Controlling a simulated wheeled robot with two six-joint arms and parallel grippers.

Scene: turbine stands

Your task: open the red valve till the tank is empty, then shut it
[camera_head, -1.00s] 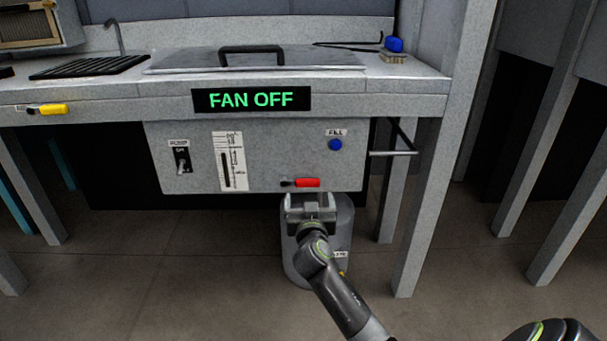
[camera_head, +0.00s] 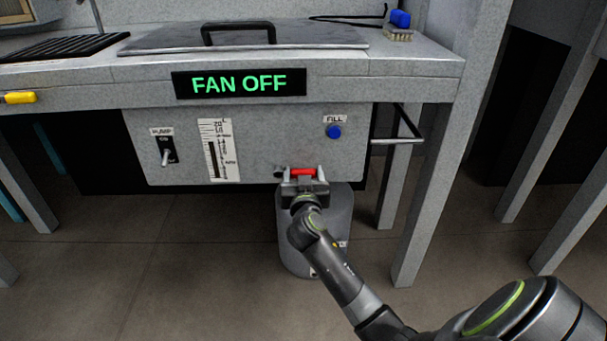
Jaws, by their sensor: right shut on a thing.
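The red valve handle (camera_head: 303,172) sits at the lower edge of the grey tank panel (camera_head: 270,150) and lies level. My right gripper (camera_head: 303,174) is at the handle from below, with a finger on either side, shut on it. The gauge (camera_head: 218,150) on the panel has a dark column that reaches partway up its scale. A grey bucket (camera_head: 335,235) stands on the floor below the valve, partly hidden by my right arm. My left gripper is not in view.
The panel also has a pump switch (camera_head: 166,152) and a blue fill button (camera_head: 334,132). A sign (camera_head: 240,83) reads FAN OFF. A towel bar (camera_head: 400,141) and a table leg (camera_head: 420,190) stand to the right. A yellow handle (camera_head: 20,97) is at the left.

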